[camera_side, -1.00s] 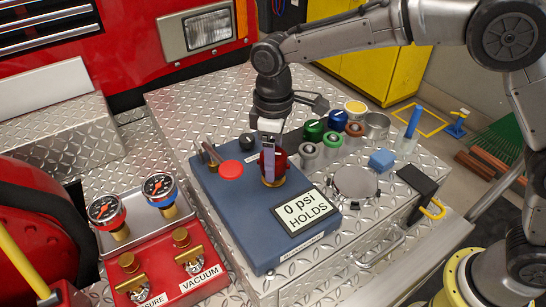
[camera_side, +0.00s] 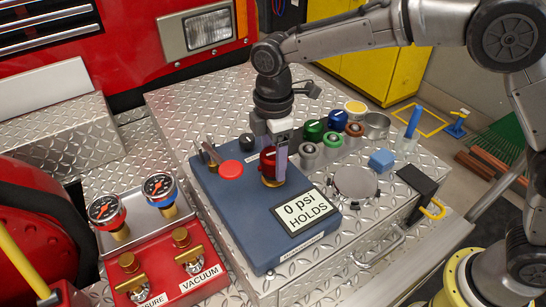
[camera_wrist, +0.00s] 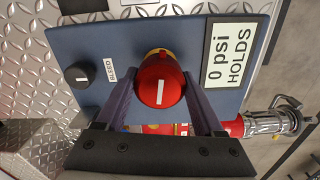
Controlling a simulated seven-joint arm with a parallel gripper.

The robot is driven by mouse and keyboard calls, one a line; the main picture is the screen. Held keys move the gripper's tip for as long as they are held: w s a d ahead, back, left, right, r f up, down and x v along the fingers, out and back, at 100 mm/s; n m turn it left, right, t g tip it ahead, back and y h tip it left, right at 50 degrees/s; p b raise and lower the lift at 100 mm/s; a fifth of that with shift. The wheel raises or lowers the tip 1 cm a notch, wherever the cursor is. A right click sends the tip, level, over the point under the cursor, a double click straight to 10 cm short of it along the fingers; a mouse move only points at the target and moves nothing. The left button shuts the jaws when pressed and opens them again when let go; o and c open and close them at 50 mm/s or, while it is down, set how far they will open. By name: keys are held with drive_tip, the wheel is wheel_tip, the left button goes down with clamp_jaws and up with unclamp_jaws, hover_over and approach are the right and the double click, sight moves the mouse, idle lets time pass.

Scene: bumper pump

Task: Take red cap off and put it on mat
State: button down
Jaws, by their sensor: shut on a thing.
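The red cap (camera_side: 267,157) with a white mark on top sits on a brass fitting (camera_side: 272,182) on the blue panel box (camera_side: 230,215). My gripper (camera_side: 274,158) points down over it, with one finger along the cap's right side. In the wrist view, the red cap (camera_wrist: 160,88) is between the two fingers of my gripper (camera_wrist: 160,98), which are shut on it. A brass-yellow rim shows just behind the cap. I cannot pick out a mat with certainty in either view.
A red button (camera_side: 231,171), a black bleed knob (camera_side: 247,141) and metal levers (camera_side: 207,150) stand close to the left. Several coloured caps (camera_side: 338,121) stand behind to the right. A sign reading "0 psi HOLDS" (camera_side: 306,212) lies in front. A blue block (camera_side: 381,160) is further right.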

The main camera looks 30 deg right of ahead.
sight(273, 153)
idle(0.3)
drive_tip(key=n, duration=0.4)
drive_tip(key=shift+n, duration=0.8)
drive_tip(key=shift+n, duration=1.1)
drive_tip(key=shift+r, duration=0.3)
drive_tip(key=shift+r, duration=0.7)
drive_tip(key=shift+r, duration=0.55)
